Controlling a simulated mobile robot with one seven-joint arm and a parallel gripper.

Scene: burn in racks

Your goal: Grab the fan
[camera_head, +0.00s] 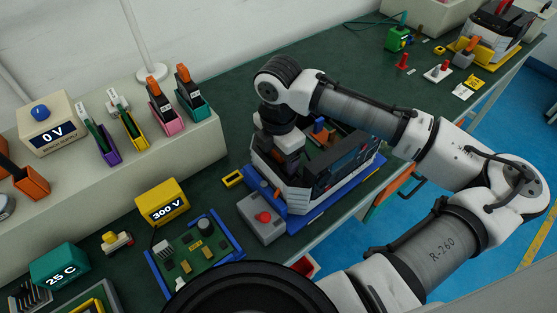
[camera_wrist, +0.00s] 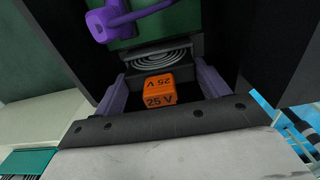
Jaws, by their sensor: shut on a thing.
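A fan (camera_wrist: 160,60) with pale concentric rings shows in the wrist view, between the two dark jaws of my gripper (camera_wrist: 163,72). The jaws appear shut on its sides; their exact contact is dark and hard to see. An orange block (camera_wrist: 159,90) marked 25 V sits just below the fan in that view, between two purple uprights. In the head view my gripper (camera_head: 282,150) points down into the left part of a white and dark rack unit (camera_head: 345,165). The fan cannot be made out there, hidden by my gripper and the unit.
The unit stands on a blue tray (camera_head: 303,222) near the table's front edge. A grey box with a red button (camera_head: 262,218), a green circuit board (camera_head: 197,250) and a yellow 300 V box (camera_head: 161,202) lie left.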

